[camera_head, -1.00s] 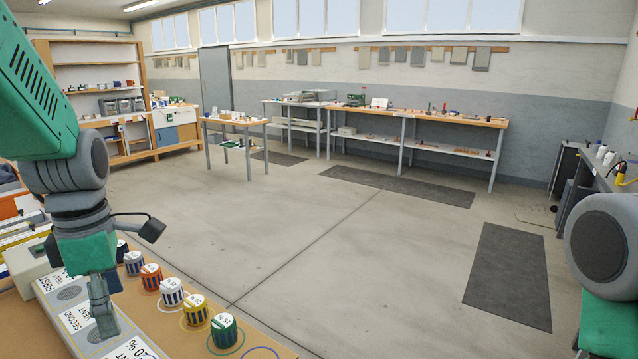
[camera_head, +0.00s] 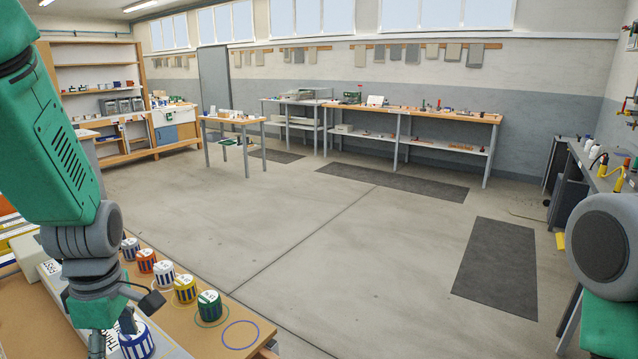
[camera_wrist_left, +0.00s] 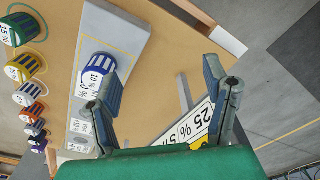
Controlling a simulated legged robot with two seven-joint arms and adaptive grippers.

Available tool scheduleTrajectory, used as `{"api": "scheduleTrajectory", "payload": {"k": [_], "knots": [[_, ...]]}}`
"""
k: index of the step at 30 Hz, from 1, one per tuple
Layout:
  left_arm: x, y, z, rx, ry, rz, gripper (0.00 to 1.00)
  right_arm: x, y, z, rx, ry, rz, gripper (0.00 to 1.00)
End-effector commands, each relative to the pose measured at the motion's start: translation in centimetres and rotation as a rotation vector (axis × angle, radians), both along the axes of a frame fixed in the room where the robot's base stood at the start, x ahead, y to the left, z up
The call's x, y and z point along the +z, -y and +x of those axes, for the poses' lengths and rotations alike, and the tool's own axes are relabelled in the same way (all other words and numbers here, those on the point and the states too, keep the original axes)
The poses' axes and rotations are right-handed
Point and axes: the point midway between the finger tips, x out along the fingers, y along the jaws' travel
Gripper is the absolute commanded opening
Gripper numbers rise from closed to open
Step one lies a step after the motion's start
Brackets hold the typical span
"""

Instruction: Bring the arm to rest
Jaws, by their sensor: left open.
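My left gripper (camera_head: 112,338) hangs low at the left of the head view, over the label strip, with its fingers partly cut off by the frame's edge. In the left wrist view its two fingers (camera_wrist_left: 165,100) are spread apart and nothing is gripped between them. A white jar with blue stripes (camera_head: 137,343) stands on the strip beside the gripper. In the wrist view this jar (camera_wrist_left: 97,75) shows on the grey strip (camera_wrist_left: 122,38), beyond and left of one finger. My right arm shows at the right edge of the head view, but its gripper is out of view.
A row of striped jars stands along the wooden bench edge, including a green one (camera_head: 209,308), a yellow one (camera_head: 185,289) and an orange one (camera_head: 146,260). An empty blue ring (camera_head: 241,335) lies beside them. The floor (camera_head: 300,230) beyond is open.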

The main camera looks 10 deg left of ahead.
Motion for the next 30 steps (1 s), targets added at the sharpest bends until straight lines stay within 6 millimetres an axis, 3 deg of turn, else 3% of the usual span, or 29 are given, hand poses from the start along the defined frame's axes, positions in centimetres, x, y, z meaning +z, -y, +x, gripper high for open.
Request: {"api": "scheduleTrajectory", "payload": {"k": [8,12,15,21,27,30], "knots": [[-10.2,0.2,-4.3,-0.491,-0.073,0.025,0.69,0.0,0.0,0.0,0.0,-0.001,0.0,0.4],[-16.7,1.3,-8.7,-0.879,-0.11,0.007,0.69,0.0,0.0,0.0,0.0,-0.001,0.0,0.4],[-20.0,2.3,-11.9,-1.135,-0.113,-0.016,0.69,0.0,0.0,0.0,0.0,-0.001,0.0,0.4],[-23.8,4.4,-17.4,-1.504,-0.09,-0.06,0.69,0.0,0.0,0.0,0.0,-0.001,0.0,0.4],[-25.7,6.4,-21.9,-1.785,-0.044,-0.098,0.69,0.0,0.0,0.0,0.0,-0.001,0.0,0.4],[-27.8,6.5,-21.1,-1.804,-0.034,-0.078,0.69,-2.2,0.0,0.0,0.0,0.0,0.0,0.4]]}}
